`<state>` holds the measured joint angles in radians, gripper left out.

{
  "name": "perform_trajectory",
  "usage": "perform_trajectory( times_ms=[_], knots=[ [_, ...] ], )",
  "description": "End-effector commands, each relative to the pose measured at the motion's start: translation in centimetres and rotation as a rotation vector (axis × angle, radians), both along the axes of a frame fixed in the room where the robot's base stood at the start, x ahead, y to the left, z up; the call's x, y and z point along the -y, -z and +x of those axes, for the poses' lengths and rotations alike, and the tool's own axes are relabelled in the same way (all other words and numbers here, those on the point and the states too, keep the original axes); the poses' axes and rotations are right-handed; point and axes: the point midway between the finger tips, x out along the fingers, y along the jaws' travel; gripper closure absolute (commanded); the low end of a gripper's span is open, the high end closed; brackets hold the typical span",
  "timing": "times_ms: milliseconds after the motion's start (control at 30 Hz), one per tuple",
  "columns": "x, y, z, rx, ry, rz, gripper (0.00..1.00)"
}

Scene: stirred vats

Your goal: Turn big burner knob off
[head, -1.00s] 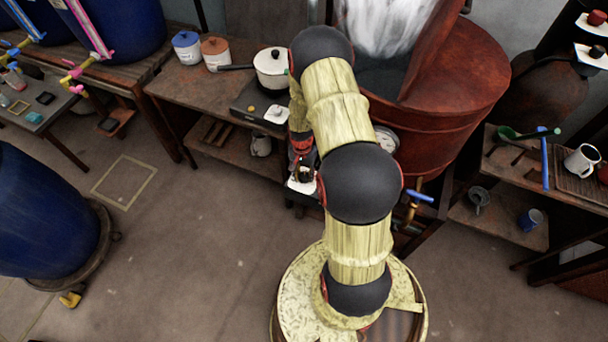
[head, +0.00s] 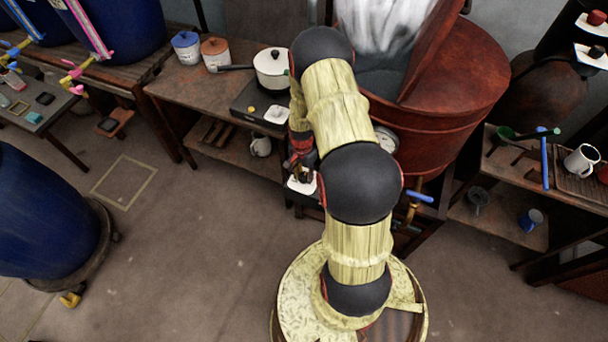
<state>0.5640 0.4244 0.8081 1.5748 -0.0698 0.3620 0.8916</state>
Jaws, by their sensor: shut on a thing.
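My gripper (head: 302,177) hangs at the front of the stand under the big red vat (head: 440,125). It is over a white plate (head: 296,187) and is shut on what I take to be the big burner knob. The fingers and my arm hide the knob, so its angle cannot be read. The white plate shows around the fingertips.
A small hob (head: 244,98) with a white lidded pot (head: 271,70) stands on the bench to the left. A round gauge (head: 387,139) and a blue-handled tap (head: 419,196) are on the vat's front, right of my arm.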

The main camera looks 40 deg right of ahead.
Motion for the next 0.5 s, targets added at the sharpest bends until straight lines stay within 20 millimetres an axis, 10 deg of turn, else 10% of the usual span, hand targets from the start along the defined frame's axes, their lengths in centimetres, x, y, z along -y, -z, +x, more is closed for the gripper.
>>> perform_trajectory(
  times_ms=[500],
  knots=[
    [0.00,-0.01,0.02,0.000,0.000,0.000,0.48]
  ],
)
